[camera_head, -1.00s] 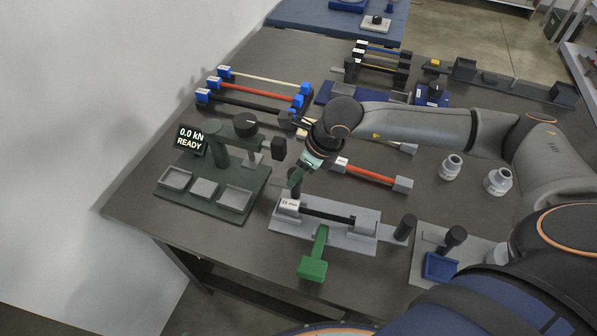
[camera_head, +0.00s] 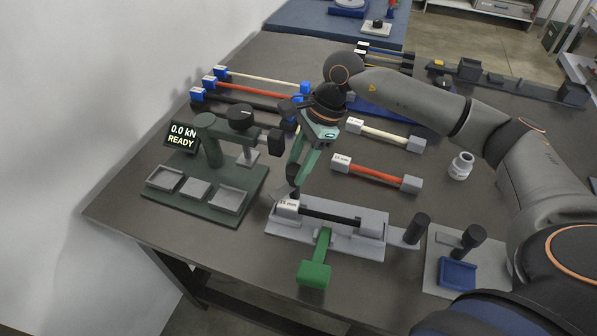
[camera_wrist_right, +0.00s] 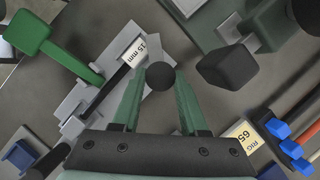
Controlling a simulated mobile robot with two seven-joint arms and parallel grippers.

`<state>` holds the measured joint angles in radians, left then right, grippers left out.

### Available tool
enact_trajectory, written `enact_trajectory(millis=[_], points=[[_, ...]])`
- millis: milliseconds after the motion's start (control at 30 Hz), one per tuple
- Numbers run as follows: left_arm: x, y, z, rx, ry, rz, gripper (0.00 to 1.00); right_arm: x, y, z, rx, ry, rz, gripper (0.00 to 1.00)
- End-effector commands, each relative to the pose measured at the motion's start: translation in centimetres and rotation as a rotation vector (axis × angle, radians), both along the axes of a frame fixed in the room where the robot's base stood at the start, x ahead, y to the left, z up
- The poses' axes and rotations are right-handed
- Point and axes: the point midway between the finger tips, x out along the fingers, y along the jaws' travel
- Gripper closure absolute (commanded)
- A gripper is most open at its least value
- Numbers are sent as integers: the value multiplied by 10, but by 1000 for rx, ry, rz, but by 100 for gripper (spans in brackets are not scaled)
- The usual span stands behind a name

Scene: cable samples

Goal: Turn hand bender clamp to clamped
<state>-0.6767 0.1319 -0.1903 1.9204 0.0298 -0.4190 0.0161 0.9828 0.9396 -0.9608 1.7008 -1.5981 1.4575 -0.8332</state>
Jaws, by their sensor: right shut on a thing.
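The hand bender has a grey base (camera_head: 280,228) at the front middle of the table. A green lever with a block end (camera_head: 314,274) points toward the front. A dark cable sample (camera_head: 328,217) with a grey "15 mm" end block (camera_head: 289,207) lies in the bender; its label also shows in the wrist view (camera_wrist_right: 133,52). The black clamp knob (camera_wrist_right: 160,77) is at the bender's left end. My right gripper (camera_head: 294,188) reaches down there, its green fingers shut on the knob. Its lower part is hidden. My left gripper is not in view.
A dark green press (camera_head: 240,188) with a "0.0 kN READY" display (camera_head: 182,136) stands close on the left. A red cable sample (camera_head: 375,174) lies behind the bender. A plate with a blue block (camera_head: 457,274) stands at the right, near my arm.

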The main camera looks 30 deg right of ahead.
Motion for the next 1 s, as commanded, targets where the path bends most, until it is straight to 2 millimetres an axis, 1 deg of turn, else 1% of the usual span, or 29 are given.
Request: enact_trajectory(millis=[33,67,200,500,767,1000], points=[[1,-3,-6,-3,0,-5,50,2,1,-3,4,-3,45,100],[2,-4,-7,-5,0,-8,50,2,1,-2,4,-3,75,100],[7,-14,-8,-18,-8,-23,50,3,1,-2,4,-5,206,100],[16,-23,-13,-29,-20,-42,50,5,1,-1,1,-4,452,100],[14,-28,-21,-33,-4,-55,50,5,1,-1,0,-2,587,100],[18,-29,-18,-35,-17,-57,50,5,2,0,1,-3,642,100]])
